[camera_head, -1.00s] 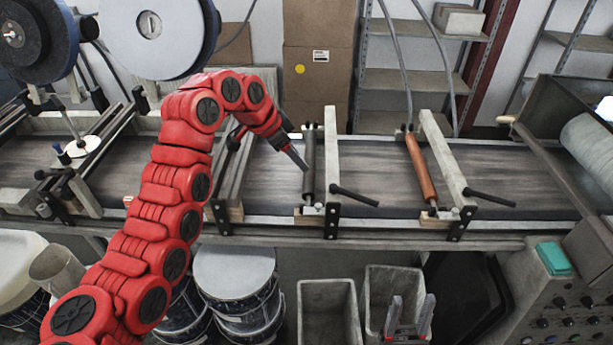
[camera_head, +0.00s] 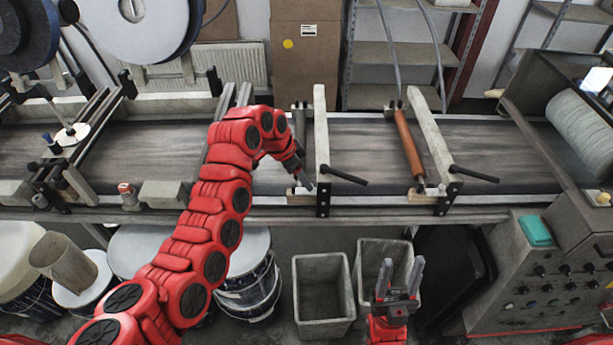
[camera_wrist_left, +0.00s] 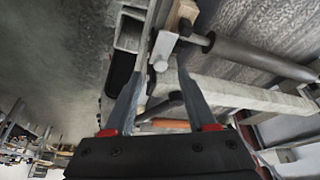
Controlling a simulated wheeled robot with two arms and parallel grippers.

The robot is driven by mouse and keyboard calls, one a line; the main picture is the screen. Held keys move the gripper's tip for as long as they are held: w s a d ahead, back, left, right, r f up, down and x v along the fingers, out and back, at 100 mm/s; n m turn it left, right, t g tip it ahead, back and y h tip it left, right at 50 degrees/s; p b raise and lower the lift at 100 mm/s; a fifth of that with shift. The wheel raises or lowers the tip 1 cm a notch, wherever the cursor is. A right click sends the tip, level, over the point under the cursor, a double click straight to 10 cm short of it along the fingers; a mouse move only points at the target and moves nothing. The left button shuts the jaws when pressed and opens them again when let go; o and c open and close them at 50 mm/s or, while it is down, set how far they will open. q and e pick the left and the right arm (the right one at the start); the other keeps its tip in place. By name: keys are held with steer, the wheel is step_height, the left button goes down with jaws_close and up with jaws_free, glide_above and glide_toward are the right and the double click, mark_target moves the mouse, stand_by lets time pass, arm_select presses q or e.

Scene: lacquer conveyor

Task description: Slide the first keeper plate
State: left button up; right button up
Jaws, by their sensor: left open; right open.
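My left gripper (camera_head: 304,182) is open at the near end of the grey roller, beside the pale crossbar (camera_head: 321,125). In the left wrist view, a small pale metal piece (camera_wrist_left: 163,47), perhaps the keeper plate, sits at the end of the grey roller (camera_wrist_left: 260,60). It lies just beyond and between the open fingertips (camera_wrist_left: 163,72); I cannot tell if they touch it. My right gripper (camera_head: 400,268) is open and empty, low in front of the conveyor.
Black handles (camera_head: 342,175) stick out right of the crossbars. The dark conveyor belt (camera_head: 355,150) runs behind. Grey bins (camera_head: 322,300) and lidded drums (camera_head: 240,240) stand below the front rail. A control panel (camera_head: 545,290) is at the right.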

mark_target(306, 192)
arm_select(q)
steer(key=shift+p+x, duration=0.35)
steer(key=shift+x, duration=1.15)
jaws_close()
stand_by(0.4)
